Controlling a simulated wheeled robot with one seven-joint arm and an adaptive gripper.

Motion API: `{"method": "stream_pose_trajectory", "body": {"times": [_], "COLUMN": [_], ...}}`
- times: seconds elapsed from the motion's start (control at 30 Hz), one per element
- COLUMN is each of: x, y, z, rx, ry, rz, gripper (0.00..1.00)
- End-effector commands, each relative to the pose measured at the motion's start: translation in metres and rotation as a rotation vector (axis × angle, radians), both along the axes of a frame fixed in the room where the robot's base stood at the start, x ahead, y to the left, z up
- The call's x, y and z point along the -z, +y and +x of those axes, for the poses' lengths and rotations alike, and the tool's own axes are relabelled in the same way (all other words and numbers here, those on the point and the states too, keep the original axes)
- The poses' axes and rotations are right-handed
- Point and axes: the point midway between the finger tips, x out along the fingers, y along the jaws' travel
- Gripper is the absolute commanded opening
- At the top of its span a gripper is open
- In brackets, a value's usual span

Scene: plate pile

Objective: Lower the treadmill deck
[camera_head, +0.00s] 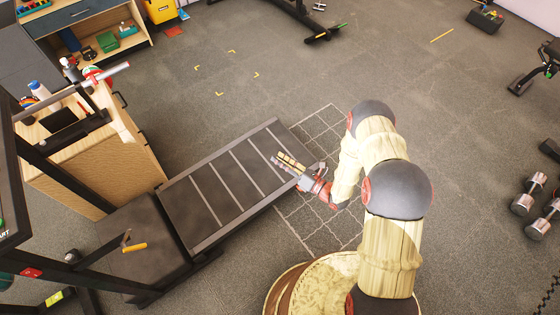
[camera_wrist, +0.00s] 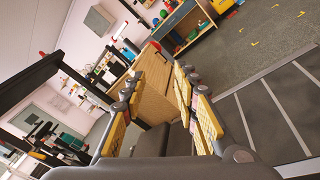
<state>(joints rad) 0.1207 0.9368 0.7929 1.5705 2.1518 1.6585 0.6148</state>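The treadmill deck (camera_head: 225,185) is a long dark surface with pale cross lines and grey side rails. In the head view it extends from the dark motor cover (camera_head: 135,235) toward the upper right. It looks low and near the floor; I cannot tell its exact tilt. The deck also shows at the right of the wrist view (camera_wrist: 270,115). My gripper (camera_head: 288,162) is over the deck's right side near its far end, touching nothing that I can make out. In the wrist view its two yellow-padded fingers (camera_wrist: 155,85) are apart with nothing between them.
A wooden cabinet (camera_head: 95,175) stands beside the deck's left end. Treadmill uprights (camera_head: 70,170) rise at the left. A yellow-handled piece (camera_head: 133,246) is at the motor cover. Dumbbells (camera_head: 527,193) lie far right. White grid lines mark the floor around the deck's far end; open floor lies beyond.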

Motion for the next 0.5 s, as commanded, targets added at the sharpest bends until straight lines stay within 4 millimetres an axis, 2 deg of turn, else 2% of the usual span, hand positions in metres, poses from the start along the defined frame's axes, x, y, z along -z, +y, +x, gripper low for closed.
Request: {"method": "stream_pose_trajectory", "body": {"times": [0.3, 0.5], "x": [-0.0003, -0.0003], "y": [0.0022, 0.0021], "z": [0.0016, 0.0016], "rx": [0.000, 0.000], "ry": [0.001, 0.001], "rz": [0.001, 0.001], "gripper": [0.29, 0.18]}}
